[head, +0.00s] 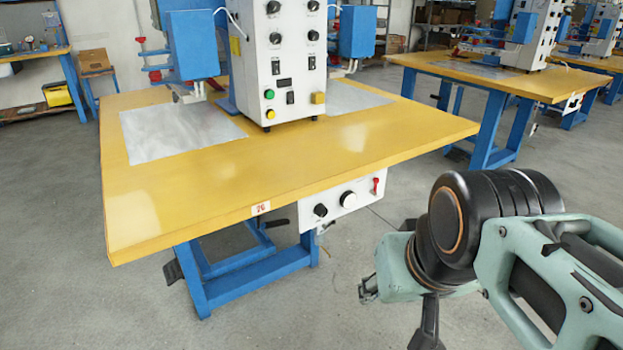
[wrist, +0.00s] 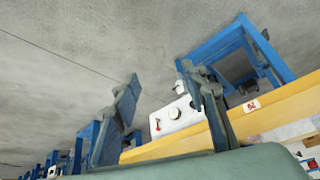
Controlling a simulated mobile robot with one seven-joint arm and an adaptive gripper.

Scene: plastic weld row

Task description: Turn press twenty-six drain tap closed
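The table of press twenty-six (head: 285,172) carries a "26" label (head: 261,208) on its front edge; the label also shows in the wrist view (wrist: 251,105). A white control box (head: 345,201) with two knobs and a red lever (head: 376,186) hangs under that edge. A small grey fitting (head: 325,229), perhaps the drain tap, hangs below the box. It is too small to read its handle position. In the wrist view, a pale fitting (wrist: 179,87) shows at the box's edge, between my fingers in the picture. My gripper (wrist: 160,77) is open and empty, apart from the box.
The blue table legs (head: 250,280) and a dark pedal (head: 173,271) stand below the tabletop. The press column (head: 280,60) rises above it. More press tables (head: 490,78) stand at the right and behind.

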